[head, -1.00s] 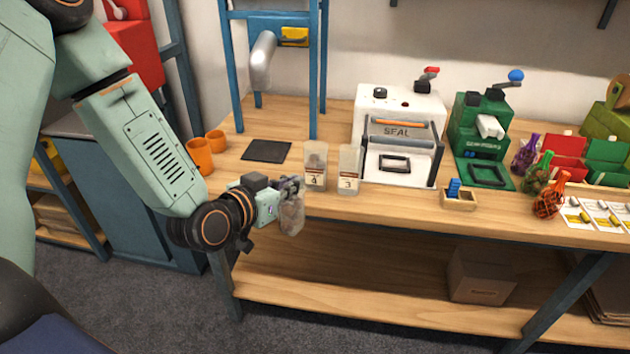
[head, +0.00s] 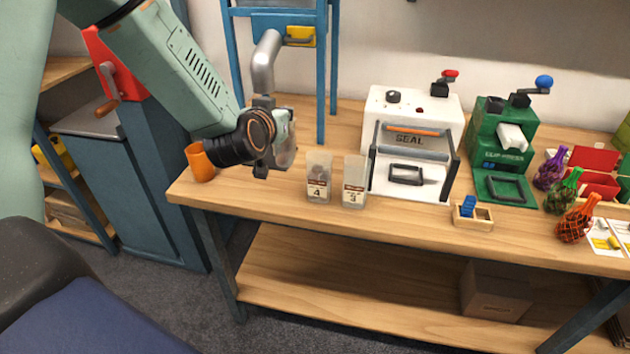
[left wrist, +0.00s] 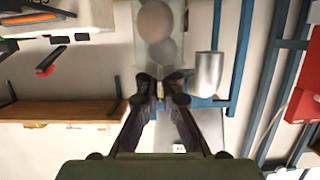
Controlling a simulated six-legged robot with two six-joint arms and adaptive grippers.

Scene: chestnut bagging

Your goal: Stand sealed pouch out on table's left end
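The clear pouch (head: 287,153) with round brown chestnuts inside shows just right of my left wrist, above the left end of the table (head: 184,188). In the left wrist view the pouch (left wrist: 157,48) sits between the fingertips. My left gripper (head: 279,140) is shut on it; the wrist (left wrist: 160,88) camera shows both fingertips at its edge. The pouch looks roughly upright in the head view. I cannot tell how far its bottom is from the tabletop. My right gripper is in neither view.
An orange cup (head: 201,164) stands at the table's left edge. A blue frame (head: 321,70) with a metal spout (head: 265,62) rises behind. The SEAL machine (head: 412,125) stands farther right.

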